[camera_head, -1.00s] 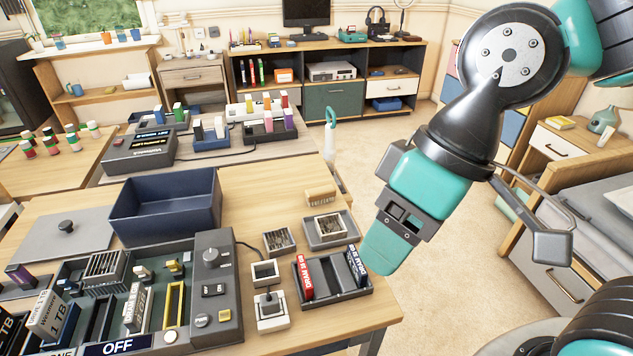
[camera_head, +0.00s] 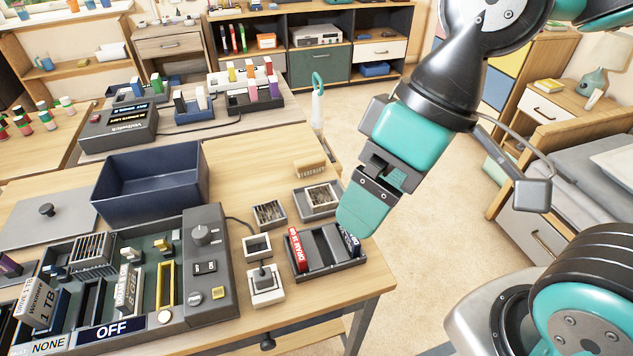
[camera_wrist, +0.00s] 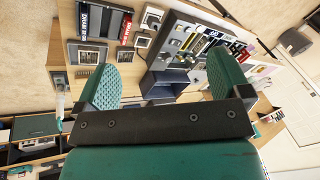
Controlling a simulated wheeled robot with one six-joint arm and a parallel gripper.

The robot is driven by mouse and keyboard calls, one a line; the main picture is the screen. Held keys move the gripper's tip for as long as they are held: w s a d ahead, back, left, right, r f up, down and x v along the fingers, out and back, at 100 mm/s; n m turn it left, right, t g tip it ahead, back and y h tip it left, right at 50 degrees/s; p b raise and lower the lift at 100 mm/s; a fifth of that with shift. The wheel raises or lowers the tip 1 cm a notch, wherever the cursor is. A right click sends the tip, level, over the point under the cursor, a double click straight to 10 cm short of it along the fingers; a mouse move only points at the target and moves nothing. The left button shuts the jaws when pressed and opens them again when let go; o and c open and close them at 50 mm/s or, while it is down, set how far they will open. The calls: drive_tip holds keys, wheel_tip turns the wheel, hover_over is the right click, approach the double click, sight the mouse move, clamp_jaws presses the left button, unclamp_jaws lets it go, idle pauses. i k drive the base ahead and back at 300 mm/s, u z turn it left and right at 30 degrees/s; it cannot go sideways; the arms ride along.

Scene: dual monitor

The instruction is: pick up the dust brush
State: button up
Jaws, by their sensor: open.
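The dust brush (camera_head: 310,170), a small tan wooden block with short bristles, lies on the table near its right back edge in the head view.
A grey tray with a fan (camera_head: 318,199) sits just in front of the brush. A memory module holder (camera_head: 325,262) lies below my gripper. A dark blue bin (camera_head: 150,185) stands to the left. Bare tabletop surrounds the brush on its left and back.

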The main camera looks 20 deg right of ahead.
sight(303, 166)
drive_tip(key=z, duration=0.5)
drive_tip(key=k, duration=1.15)
drive_tip(key=u, duration=0.75)
drive_tip(key=i, duration=1.45)
drive_tip(key=z, duration=0.25)
